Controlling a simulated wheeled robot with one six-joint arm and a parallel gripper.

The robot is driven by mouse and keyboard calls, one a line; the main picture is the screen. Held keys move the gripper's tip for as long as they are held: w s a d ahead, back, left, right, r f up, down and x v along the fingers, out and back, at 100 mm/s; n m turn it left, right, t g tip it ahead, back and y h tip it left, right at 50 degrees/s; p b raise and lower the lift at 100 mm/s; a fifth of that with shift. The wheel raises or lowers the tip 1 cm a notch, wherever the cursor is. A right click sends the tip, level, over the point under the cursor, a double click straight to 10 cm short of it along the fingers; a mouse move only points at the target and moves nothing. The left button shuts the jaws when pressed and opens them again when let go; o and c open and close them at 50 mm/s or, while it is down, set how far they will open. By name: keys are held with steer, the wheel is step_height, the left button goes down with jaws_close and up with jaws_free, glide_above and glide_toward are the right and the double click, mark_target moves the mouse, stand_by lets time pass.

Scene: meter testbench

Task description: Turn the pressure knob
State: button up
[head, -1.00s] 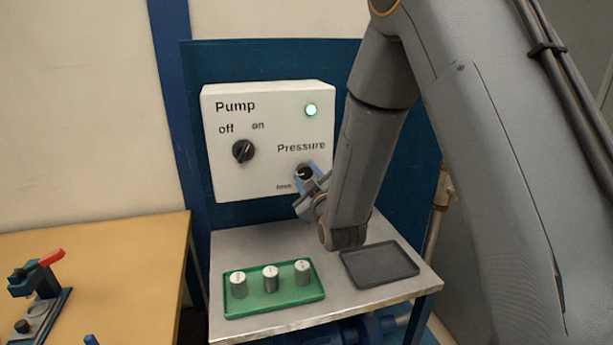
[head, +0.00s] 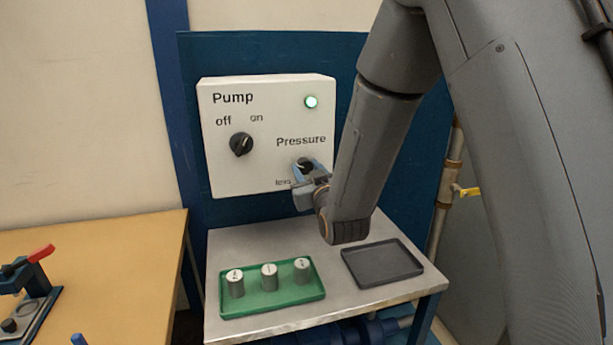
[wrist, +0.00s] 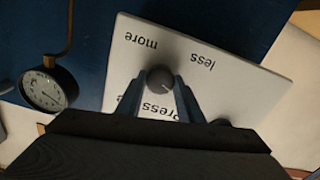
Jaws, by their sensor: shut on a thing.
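The pressure knob (head: 304,164) is a dark round knob at the lower right of the white pump panel (head: 225,180), under the word "Pressure". In the wrist view the knob (wrist: 160,77) sits between the two blue fingers, with "more" and "less" printed beyond it. My gripper (head: 308,172) is shut on the knob; in the wrist view its fingertips (wrist: 160,84) touch the knob's sides. In the head view my gripper partly hides the knob and the lettering below it.
A pump switch (head: 241,144) and a lit green lamp (head: 311,102) are on the panel. Below stand a green tray (head: 270,304) with three metal cylinders and an empty dark tray (head: 382,264). A round gauge (wrist: 48,89) shows in the wrist view.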

steer(key=m+b, duration=0.2)
steer(key=m, duration=0.2)
steer(key=shift+f+m+b, duration=0.1)
steer(key=shift+m+b, duration=0.2)
steer(key=m+b, duration=0.2)
steer(key=m, duration=0.1)
steer(key=shift+m, duration=0.3)
steer(key=m+b, duration=0.2)
steer(key=m, duration=0.2)
steer(key=shift+m+b, duration=1)
steer(key=shift+m, duration=0.5)
steer(key=o, duration=1.1)
steer(key=shift+s, duration=0.1)
steer(key=b+v, duration=0.1)
steer(key=v, duration=0.6)
steer(key=shift+s+d, duration=0.2)
steer(key=shift+s, duration=0.1)
